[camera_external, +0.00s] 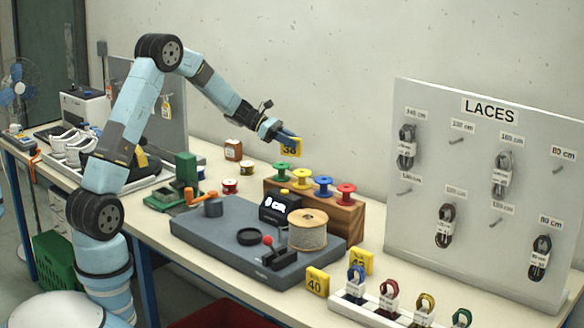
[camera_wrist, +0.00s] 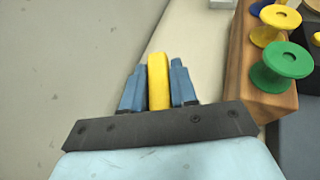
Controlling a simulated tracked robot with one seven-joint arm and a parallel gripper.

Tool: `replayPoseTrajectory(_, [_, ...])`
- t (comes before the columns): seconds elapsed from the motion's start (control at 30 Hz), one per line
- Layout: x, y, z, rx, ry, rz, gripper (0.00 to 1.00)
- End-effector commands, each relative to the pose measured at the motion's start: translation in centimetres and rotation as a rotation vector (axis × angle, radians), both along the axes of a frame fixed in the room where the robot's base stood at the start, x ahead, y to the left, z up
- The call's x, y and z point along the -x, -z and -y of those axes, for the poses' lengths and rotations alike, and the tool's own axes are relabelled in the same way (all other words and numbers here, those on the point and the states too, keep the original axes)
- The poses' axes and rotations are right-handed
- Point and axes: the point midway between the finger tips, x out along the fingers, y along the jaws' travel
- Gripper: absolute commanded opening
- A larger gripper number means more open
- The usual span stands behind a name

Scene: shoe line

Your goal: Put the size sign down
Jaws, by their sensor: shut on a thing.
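A yellow size sign (camera_external: 291,148), its number looking like 38, is held in my gripper (camera_external: 288,138) in the external view. It is in the air above and behind the wooden spool rack. In the wrist view the sign (camera_wrist: 158,80) shows edge-on as a yellow bar between the two blue fingers of my gripper (camera_wrist: 158,88), which are closed on it. Two more yellow size signs stand on the table: one marked 40 (camera_external: 317,281) and one (camera_external: 361,261) partly readable behind it.
A wooden rack (camera_external: 347,219) with green, yellow, blue and red spools stands below my gripper. A grey machine base (camera_external: 215,238) with a cord spool (camera_external: 307,232) is in front. A LACES board (camera_external: 440,120) stands at right. A white tray (camera_external: 345,308) holds lace bundles.

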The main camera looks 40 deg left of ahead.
Motion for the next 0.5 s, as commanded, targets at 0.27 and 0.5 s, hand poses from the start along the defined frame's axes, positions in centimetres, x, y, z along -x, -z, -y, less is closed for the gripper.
replayPoseTrajectory(0.27, [0.0,4.8,0.0,0.001,0.0,-0.003,0.0])
replayPoseTrajectory(0.5, [0.0,8.8,0.0,0.002,-0.001,-0.004,0.0])
